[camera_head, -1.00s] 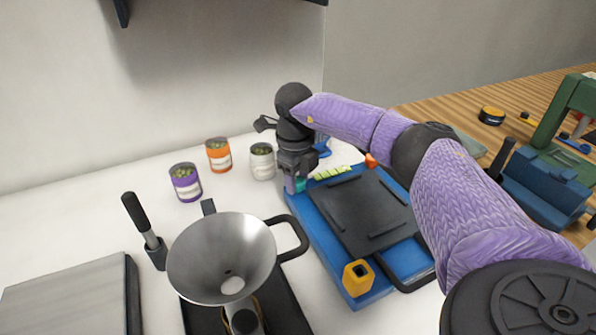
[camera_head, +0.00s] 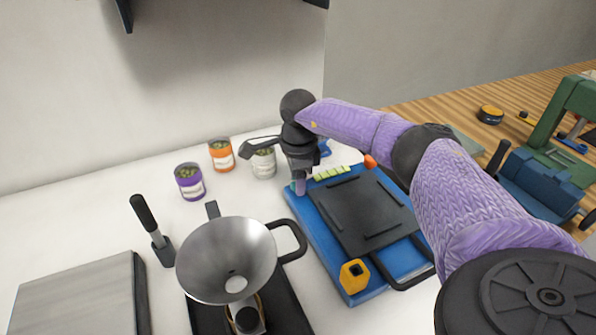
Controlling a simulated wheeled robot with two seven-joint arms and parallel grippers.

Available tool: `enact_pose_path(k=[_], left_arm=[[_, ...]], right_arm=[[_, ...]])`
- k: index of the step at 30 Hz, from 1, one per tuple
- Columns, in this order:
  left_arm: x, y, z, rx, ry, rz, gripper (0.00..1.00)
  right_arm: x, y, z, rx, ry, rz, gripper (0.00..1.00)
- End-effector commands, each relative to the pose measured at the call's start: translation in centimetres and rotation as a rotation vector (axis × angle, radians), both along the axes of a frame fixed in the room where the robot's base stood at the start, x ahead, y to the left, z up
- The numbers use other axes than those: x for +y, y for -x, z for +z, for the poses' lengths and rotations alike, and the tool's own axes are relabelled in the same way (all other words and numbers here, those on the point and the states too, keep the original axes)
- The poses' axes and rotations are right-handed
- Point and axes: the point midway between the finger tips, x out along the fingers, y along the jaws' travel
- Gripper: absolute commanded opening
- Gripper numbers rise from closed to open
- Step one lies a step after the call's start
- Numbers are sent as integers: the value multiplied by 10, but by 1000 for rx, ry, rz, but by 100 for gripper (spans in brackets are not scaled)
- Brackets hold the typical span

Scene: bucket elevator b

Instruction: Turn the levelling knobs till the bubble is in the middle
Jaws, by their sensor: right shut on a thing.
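A blue base (camera_head: 321,264) with a dark plate (camera_head: 362,213) on top lies on the white counter. A yellow knob (camera_head: 355,275) stands at its front left corner. A small orange-red knob (camera_head: 370,161) shows at its back right. A teal knob (camera_head: 293,186) at the back left corner is mostly hidden by my right gripper (camera_head: 300,186), which points down and is shut on it. A light green strip (camera_head: 332,173), perhaps the level vial, lies along the back edge; its bubble is too small to make out. My left gripper is out of view.
A metal funnel (camera_head: 218,258) stands left of the base. A black-handled tool (camera_head: 152,228), a grey slab (camera_head: 80,300) and purple (camera_head: 189,182), orange (camera_head: 221,154) and white (camera_head: 263,163) cans stand farther left and behind. My right arm crosses over the right side.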

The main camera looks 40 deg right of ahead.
Motion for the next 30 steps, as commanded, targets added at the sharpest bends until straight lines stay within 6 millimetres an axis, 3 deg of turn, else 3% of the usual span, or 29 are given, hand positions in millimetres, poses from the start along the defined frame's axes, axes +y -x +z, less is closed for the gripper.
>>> enact_pose_path(k=[12,28,29,30], left_arm=[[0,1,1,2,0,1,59],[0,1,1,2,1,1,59],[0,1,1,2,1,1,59],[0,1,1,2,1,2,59]], right_arm=[[0,-1,2,-7,-1,152,0],[0,-1,2,-7,0,169,0],[0,-1,2,-7,0,169,53],[0,-1,2,-6,-1,169,61]])
